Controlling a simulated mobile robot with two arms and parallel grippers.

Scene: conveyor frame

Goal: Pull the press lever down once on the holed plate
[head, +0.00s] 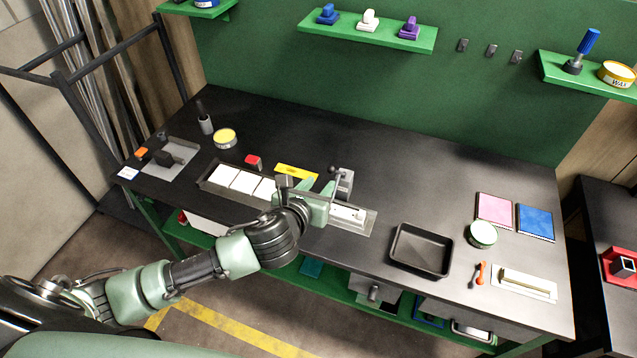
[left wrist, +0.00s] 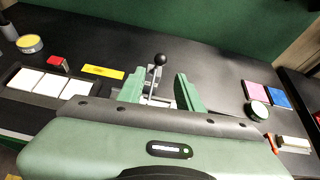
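The press (head: 345,184) is a grey block with a lever (head: 334,171) on the workbench, partly hidden behind my left gripper. In the left wrist view the lever (left wrist: 160,60) rises to a black ball knob between my two green fingers, with a gap on both sides. My left gripper (head: 307,190) is open and empty; it also shows in the left wrist view (left wrist: 159,88). A grey metal base (head: 366,222) with a pale piece on it lies right of my gripper. I cannot make out holes in any plate. My right gripper is not in view.
A tray of white tiles (head: 240,182), a red block (head: 253,161) and a yellow strip (head: 297,171) lie left of the press. A black tray (head: 421,250) stands to the right. The bench behind the press is clear.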

